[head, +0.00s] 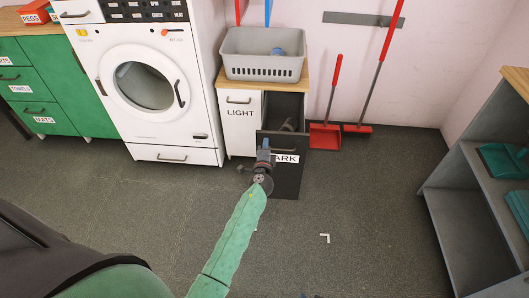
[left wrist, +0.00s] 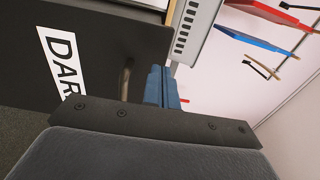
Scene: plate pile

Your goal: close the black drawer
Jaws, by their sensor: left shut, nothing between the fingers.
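The black drawer (head: 286,180) is the right-hand one of the low cabinet and stands pulled out, its open top showing in the head view. Its front carries a white label, partly hidden by my gripper, with "ARK" readable. In the left wrist view the black drawer front (left wrist: 90,60) fills the upper left, with its label and a handle (left wrist: 125,78). My left gripper (head: 265,145) is shut and empty, with its fingers at the drawer front's upper left part. The blue fingertips (left wrist: 158,85) lie close by the handle; I cannot tell whether they touch. My right gripper is not in view.
The white "LIGHT" drawer (head: 241,122) beside it is closed. A grey basket (head: 262,66) stands on the cabinet top. A washing machine (head: 150,90) is to the left. A red dustpan (head: 324,136) and broom (head: 358,128) lean at the wall. Grey shelves (head: 465,215) stand right; the floor between is clear.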

